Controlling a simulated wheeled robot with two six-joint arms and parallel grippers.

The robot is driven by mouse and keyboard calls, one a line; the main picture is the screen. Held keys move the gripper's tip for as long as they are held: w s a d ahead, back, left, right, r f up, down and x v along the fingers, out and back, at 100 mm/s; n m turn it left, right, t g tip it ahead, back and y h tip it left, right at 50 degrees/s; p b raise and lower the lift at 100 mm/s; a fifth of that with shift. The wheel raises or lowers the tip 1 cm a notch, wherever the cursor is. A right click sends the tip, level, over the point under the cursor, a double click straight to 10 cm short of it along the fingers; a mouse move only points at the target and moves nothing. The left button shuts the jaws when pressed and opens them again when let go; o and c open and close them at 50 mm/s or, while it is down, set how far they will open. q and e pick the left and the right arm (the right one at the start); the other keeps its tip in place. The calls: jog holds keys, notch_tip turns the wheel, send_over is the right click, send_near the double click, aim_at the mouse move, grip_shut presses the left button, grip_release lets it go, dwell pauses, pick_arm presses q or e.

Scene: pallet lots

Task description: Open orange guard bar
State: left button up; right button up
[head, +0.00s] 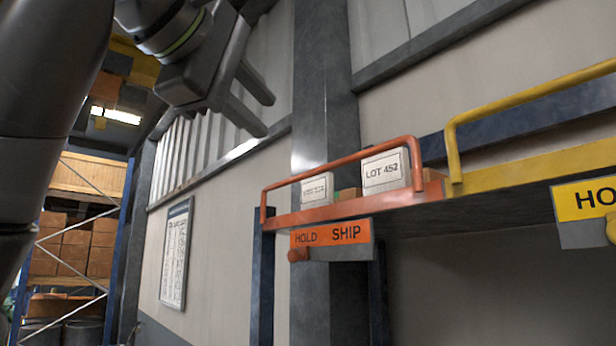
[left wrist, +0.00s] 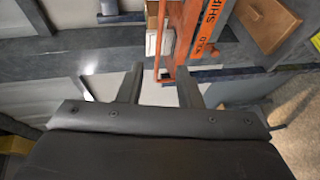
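The orange guard bar (head: 340,159) runs along the front of an orange shelf (head: 345,209), its ends bent down to the shelf. It stands in front of white boxes, one marked LOT 452 (head: 384,171). My left gripper (head: 264,113) is open and empty, above and left of the bar, apart from it in the head view. In the left wrist view the bar (left wrist: 158,45) lies ahead of the open left gripper (left wrist: 160,82); I cannot tell the distance. My right gripper is not in view.
An orange HOLD / SHIP sign (head: 331,235) hangs below the shelf, with a round orange knob (head: 298,254) under HOLD. A yellow guard bar (head: 530,95) and yellow sign (head: 588,200) are at the right. A grey post (head: 321,100) stands behind the orange shelf.

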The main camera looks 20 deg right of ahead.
aim_at(317, 170)
pick_arm(q)
jog(key=p+x, duration=0.8)
jog(key=x, duration=0.9)
jog(key=shift+w+d+f, duration=0.15)
jog(key=shift+w, duration=0.05)
jog(key=shift+c, duration=0.4)
grip_shut()
